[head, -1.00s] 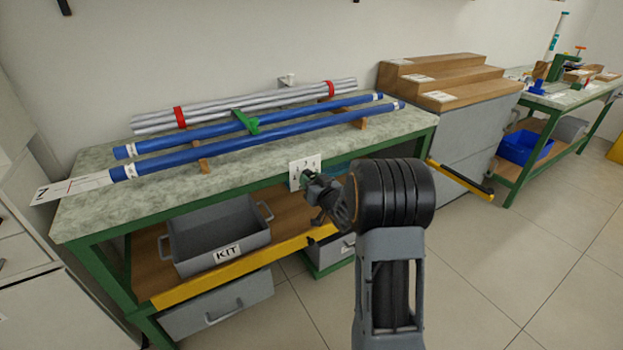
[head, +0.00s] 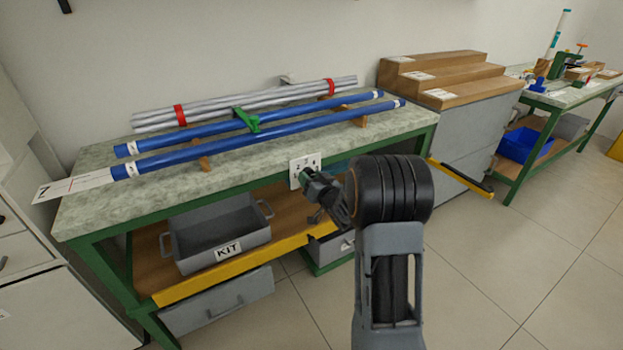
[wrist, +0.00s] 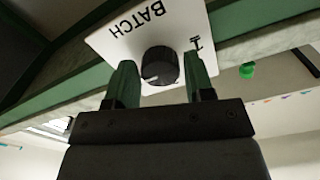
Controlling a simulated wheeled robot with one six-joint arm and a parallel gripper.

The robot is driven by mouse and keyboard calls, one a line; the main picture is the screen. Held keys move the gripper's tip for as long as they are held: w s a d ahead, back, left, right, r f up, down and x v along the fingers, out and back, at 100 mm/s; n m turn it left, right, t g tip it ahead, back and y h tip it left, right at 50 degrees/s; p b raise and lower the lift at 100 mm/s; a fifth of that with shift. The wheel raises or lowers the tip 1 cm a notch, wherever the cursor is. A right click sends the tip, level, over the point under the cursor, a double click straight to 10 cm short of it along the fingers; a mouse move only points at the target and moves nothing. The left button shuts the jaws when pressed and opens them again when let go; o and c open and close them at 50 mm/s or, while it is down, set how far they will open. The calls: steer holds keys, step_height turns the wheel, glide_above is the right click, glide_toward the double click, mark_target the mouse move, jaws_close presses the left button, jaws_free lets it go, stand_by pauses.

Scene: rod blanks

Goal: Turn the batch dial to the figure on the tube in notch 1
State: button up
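The batch dial is a black round knob (wrist: 160,66) on a white plate marked BATCH, upside down in the wrist view. A pale pointer mark shows on the knob's lower left. In the head view the dial plate (head: 297,173) is on the bench's front edge, its knob hidden by my gripper (head: 313,181). In the wrist view my gripper (wrist: 161,72) is open, its green fingers on either side of the knob with gaps. Two blue tubes, front (head: 260,138) and rear (head: 195,133), lie on wooden rests. Their white end bands are too small to read.
Strapped grey rods (head: 250,102) lie behind. A grey KIT bin (head: 220,235) is on the shelf below. Wooden steps (head: 440,75) stand right. Floor in front is clear.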

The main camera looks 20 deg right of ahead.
steer(key=shift+o, duration=1.4)
steer(key=shift+s, duration=0.1)
steer(key=s+d+p, duration=0.1)
steer(key=s, duration=1.2)
steer(key=shift+s+d+p, duration=0.3)
steer(key=shift+p, duration=0.1)
steer(key=a+r+g+h+p, duration=0.35)
steer(key=r+g+p, duration=0.25)
steer(key=r+p, duration=0.9)
steer(key=s+a+r+n+g+p, duration=0.1)
steer(key=s+a+r+g+p, duration=0.3)
steer(key=s+a+r+p, duration=0.1)
steer(key=s+a+r+g+y+p, duration=0.1)
steer(key=s+a+r+g+p, duration=0.3)
steer(key=s+r, duration=0.4)
steer(key=s+a, duration=0.1)
steer(key=s, duration=0.1)
steer(key=shift+s+r+n+p, duration=0.3)
steer(key=shift+n+p, duration=0.05)
steer(key=shift+n, duration=0.05)
steer(key=shift+a, duration=0.1)
